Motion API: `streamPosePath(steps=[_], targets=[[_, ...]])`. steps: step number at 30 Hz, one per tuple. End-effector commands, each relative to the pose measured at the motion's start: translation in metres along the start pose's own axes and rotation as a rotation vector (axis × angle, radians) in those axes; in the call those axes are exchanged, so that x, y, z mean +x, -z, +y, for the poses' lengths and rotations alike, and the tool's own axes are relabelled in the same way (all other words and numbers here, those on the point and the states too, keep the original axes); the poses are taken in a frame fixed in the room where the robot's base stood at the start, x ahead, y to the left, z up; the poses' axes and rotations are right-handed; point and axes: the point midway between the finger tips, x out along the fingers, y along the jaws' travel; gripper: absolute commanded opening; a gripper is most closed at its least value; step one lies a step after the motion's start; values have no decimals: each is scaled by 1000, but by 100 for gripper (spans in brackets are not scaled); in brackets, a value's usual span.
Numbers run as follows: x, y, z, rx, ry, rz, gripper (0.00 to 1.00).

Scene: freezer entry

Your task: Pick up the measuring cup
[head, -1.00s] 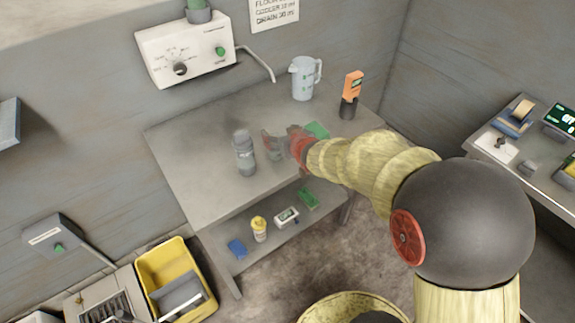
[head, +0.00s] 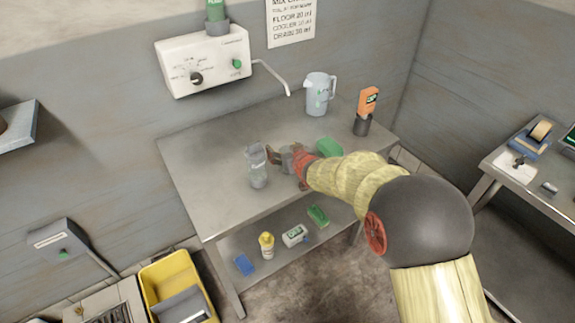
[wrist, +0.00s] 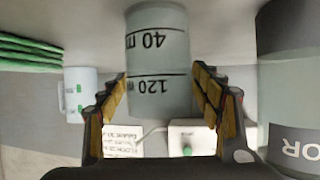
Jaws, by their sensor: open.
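The measuring cup is a grey, translucent cylinder with dark graduation marks. In the wrist view the measuring cup (wrist: 158,60) appears upside down between my two fingers, with visible gaps on both sides. In the head view the measuring cup (head: 287,160) stands on the steel table, partly hidden by my gripper (head: 284,157). My gripper (wrist: 160,92) is open, its fingers either side of the cup and holding nothing.
A grey container (head: 257,168) stands close beside the cup; the same container (wrist: 291,110) is near one finger in the wrist view. The table's left part (head: 205,165) is clear.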

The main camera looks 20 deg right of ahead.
Motion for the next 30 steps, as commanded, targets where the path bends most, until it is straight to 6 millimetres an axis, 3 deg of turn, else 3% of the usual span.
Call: streamPosePath(steps=[9, 30], targets=[[4, 1, 0, 0, 0, 1, 64], [4, 1, 0, -1, 0, 1, 24]])
